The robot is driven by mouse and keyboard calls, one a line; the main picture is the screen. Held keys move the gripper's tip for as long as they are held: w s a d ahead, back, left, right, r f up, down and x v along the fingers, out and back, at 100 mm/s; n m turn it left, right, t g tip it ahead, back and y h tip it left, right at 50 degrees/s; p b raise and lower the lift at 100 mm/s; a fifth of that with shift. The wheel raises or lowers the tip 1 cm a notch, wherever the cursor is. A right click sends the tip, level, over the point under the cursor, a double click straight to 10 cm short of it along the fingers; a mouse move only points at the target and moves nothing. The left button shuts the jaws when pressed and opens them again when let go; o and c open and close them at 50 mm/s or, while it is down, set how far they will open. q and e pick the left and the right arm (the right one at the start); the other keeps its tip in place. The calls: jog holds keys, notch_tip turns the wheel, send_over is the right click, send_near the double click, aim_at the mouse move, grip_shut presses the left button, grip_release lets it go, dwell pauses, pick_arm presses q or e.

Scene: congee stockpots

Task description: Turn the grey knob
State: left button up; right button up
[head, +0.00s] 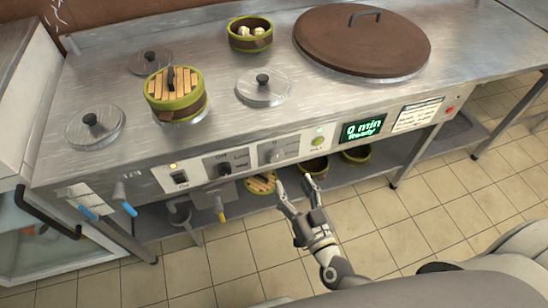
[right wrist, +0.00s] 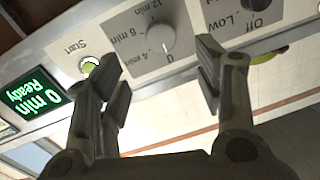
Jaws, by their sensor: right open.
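The grey knob (head: 274,154) is on the front panel of the steel counter. In the right wrist view the grey knob (right wrist: 161,39) sits on a grey dial plate marked 0, 4, 8 and 12 min, and its pointer line is at the 0. My right gripper (head: 294,186) is open and empty, in front of and below the panel. In the right wrist view its fingers (right wrist: 158,72) are spread, with the knob showing beyond the gap between them; I see no contact. My left gripper is not in view.
Left of the knob is a dark Off/Low knob (head: 224,168). Right of it are a lit green Start button (head: 319,141) and a display (head: 362,130) reading "0 min Ready". Bamboo steamers (head: 175,95) and lids stand on the counter. A lower shelf holds more steamers.

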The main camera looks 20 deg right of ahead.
aim_at(278, 159)
jog(key=w, duration=0.6)
jog(key=w+a, duration=0.1)
jog(key=w, duration=0.2)
jog(key=shift+w+b, duration=0.3)
jog(key=c, duration=1)
